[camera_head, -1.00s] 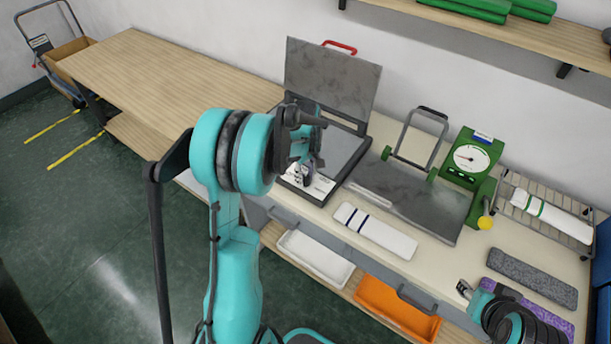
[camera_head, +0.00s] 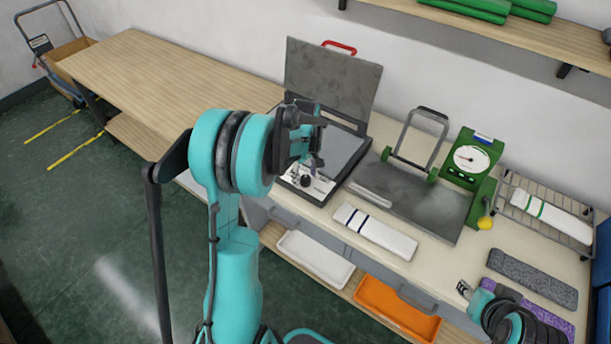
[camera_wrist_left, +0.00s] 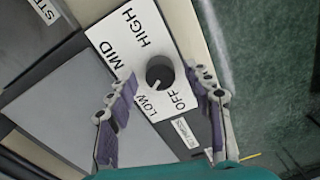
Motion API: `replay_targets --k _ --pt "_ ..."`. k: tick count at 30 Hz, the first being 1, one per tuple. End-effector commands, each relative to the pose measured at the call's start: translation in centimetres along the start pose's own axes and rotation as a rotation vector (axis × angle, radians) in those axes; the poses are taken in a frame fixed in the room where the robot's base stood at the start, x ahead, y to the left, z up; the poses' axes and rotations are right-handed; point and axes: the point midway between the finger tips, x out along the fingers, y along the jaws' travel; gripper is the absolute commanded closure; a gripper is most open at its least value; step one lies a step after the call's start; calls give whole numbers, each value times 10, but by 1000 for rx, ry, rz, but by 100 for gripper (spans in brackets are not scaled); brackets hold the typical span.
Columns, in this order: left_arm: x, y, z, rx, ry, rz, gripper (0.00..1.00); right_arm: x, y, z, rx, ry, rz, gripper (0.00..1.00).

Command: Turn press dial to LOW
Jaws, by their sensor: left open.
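The press dial (camera_head: 306,181) is a black knob on a white label panel (camera_head: 322,187) at the front of the open press (camera_head: 342,150). In the left wrist view, the dial (camera_wrist_left: 160,72) carries a white mark that points toward the word LOW. The panel (camera_wrist_left: 128,42) also reads HIGH, MID and OFF. My left gripper (camera_head: 308,162) is above the dial in the head view. In the left wrist view, my left gripper (camera_wrist_left: 165,105) is open, its fingers apart on either side of the panel's lower part, not touching the dial. My right gripper (camera_head: 464,288) is small at the lower right.
The press's lid (camera_head: 332,80) stands raised with a red handle. A grey flat plate (camera_head: 415,200) and a green gauge device (camera_head: 470,160) stand to the right. A white striped cloth (camera_head: 375,231) lies in front. White (camera_head: 315,258) and orange (camera_head: 397,308) trays sit below.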

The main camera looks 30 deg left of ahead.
Motion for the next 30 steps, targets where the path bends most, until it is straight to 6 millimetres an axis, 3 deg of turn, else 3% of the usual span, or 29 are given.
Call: replay_targets --k 16,21,30 --pt "-102 0 0 0 0 0 48 0 0 0 0 0 0 60" --pt "-115 0 0 0 0 0 48 0 0 0 0 0 0 60" --pt "-117 0 0 0 0 0 48 0 0 0 0 0 0 60"
